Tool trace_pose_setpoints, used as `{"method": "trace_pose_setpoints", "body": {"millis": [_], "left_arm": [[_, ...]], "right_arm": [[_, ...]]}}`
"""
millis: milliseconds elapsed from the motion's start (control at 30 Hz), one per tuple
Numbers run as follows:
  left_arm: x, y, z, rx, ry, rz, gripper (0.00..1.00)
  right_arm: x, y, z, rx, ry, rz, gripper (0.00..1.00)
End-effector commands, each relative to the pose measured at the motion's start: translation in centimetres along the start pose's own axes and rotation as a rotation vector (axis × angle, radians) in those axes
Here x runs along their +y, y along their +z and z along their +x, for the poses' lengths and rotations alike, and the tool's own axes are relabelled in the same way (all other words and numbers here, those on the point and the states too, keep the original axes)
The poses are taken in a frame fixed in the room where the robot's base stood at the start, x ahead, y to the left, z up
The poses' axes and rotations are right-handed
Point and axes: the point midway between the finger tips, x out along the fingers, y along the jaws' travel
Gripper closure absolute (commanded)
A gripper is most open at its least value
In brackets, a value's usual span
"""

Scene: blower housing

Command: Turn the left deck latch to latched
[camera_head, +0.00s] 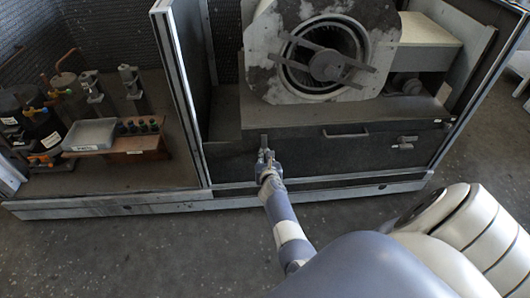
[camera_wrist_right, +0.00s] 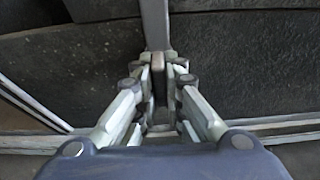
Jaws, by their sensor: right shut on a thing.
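The left deck latch (camera_head: 264,140) is on the front of the dark deck panel (camera_head: 310,150), below the blower. Its visible upper part stands upright; its lower part is hidden by my gripper. My right gripper (camera_head: 266,158) is at the latch, shut on it. In the right wrist view, the fingers of my right gripper (camera_wrist_right: 158,85) close on a narrow latch handle (camera_wrist_right: 155,30), which runs straight up from between the fingertips. My left gripper is not in view.
A second latch (camera_head: 403,143) sits at the panel's right, lying roughly sideways. A bar handle (camera_head: 345,134) is between them. The blower (camera_head: 325,65) stands above. A vertical frame post (camera_head: 182,90) is left of the latch. A grey tray (camera_head: 89,135) is in the left bay.

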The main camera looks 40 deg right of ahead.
Motion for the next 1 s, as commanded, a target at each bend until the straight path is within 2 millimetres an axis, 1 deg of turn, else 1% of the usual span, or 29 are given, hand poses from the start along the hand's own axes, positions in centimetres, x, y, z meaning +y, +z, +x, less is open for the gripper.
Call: {"method": "trace_pose_setpoints", "body": {"millis": [33, 67, 100, 133, 467, 633, 767, 1000], "left_arm": [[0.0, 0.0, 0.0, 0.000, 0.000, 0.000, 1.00], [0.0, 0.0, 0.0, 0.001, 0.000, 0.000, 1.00], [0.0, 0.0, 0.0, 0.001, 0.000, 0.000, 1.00], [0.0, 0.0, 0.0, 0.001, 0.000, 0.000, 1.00], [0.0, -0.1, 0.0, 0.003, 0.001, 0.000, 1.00], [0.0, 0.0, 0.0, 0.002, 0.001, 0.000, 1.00], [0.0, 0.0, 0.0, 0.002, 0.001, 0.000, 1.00], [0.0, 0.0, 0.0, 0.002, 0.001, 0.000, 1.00]], "right_arm": [[0.1, -0.3, -0.1, 0.004, 0.002, 0.004, 1.00], [0.1, -0.3, -0.1, 0.004, 0.002, 0.004, 0.86], [0.1, -0.3, -0.1, 0.004, 0.002, 0.003, 0.77], [0.1, -0.3, -0.1, 0.004, 0.002, 0.003, 0.70], [0.0, -0.1, 0.0, 0.001, 0.001, 0.001, 0.70], [-0.2, 0.0, -0.7, -0.001, -0.002, -0.003, 0.70], [-0.2, -0.1, -2.0, -0.001, -0.001, -0.005, 0.70], [0.0, -0.2, -5.5, 0.002, 0.001, -0.001, 0.70]]}}
